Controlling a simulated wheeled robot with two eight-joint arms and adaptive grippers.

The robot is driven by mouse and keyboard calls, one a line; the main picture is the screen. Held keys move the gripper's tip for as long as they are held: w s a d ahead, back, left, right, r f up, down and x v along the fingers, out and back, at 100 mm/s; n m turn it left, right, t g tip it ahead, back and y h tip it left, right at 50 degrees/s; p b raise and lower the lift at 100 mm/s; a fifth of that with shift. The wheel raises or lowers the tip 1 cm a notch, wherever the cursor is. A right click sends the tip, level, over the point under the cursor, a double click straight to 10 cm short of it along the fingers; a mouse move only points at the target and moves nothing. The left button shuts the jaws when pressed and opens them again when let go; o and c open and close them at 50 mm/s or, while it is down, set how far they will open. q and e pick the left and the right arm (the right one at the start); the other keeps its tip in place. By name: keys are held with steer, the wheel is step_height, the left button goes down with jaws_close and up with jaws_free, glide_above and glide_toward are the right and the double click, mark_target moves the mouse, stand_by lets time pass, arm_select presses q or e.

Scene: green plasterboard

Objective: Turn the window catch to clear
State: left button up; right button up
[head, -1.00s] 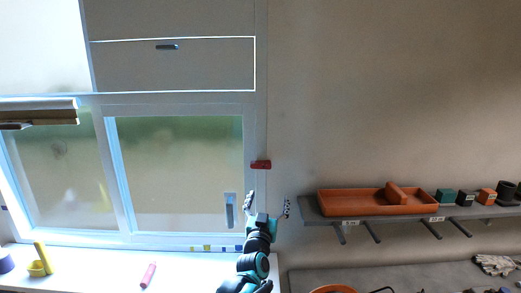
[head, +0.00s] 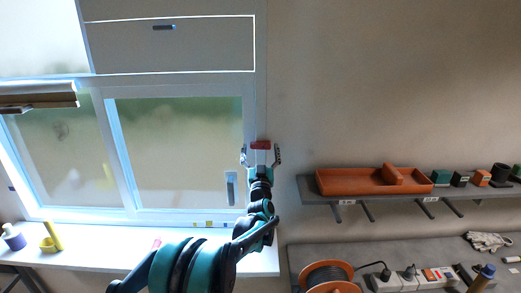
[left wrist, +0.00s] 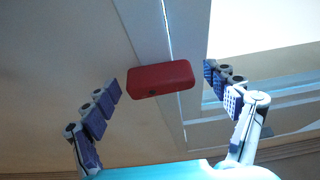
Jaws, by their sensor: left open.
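The window catch, a small red block (head: 260,145), sits on the right upright of the window frame (head: 252,120). It lies roughly level in the head view. My left gripper (head: 261,156) is just below it with its fingers open, one to each side. In the left wrist view the red catch (left wrist: 160,79) shows between and beyond the open fingers of my left gripper (left wrist: 163,88). The left-hand finger looks close to the catch's end, but I cannot tell whether it touches. My right gripper is not in view.
A grey shelf (head: 318,198) with an orange tray (head: 345,183) and small blocks is on the wall at right. Below it, a grey bench (head: 300,256) holds a cable reel (head: 328,275) and a power strip (head: 430,276). The white sill (head: 105,250) holds a yellow item (head: 52,240).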

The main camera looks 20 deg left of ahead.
arm_select(q)
steer(key=c, duration=1.2)
steer(key=shift+o, duration=0.2)
steer(key=shift+n, duration=0.5)
steer(key=n+y, duration=0.1)
steer(key=n, duration=0.1)
steer(key=shift+d+f+n+g+y+b, duration=0.1)
steer(key=shift+d+n+g+y+b, duration=0.05)
steer(key=shift+n+g+y+b, duration=0.2)
steer(key=n+y, duration=0.1)
steer(key=n, duration=0.1)
steer(key=n+g, duration=0.1)
steer(key=n, duration=0.1)
steer(key=shift+d+y, duration=0.15)
steer(key=shift+y, duration=0.2)
steer(key=n, duration=0.2)
steer(key=n+g+y, duration=0.1)
steer(key=shift+w+d+f+n+g, duration=0.1)
steer(key=shift+n+g, duration=0.15)
steer(key=shift+n, duration=0.1)
steer(key=shift+d+n+g+y+p, duration=0.15)
steer(key=shift+n+g+y, duration=0.25)
steer(key=shift+n, duration=0.8)
steer(key=shift+n+g+y+p, duration=0.2)
steer(key=shift+n+g, duration=0.4)
steer(key=shift+n, duration=0.6)
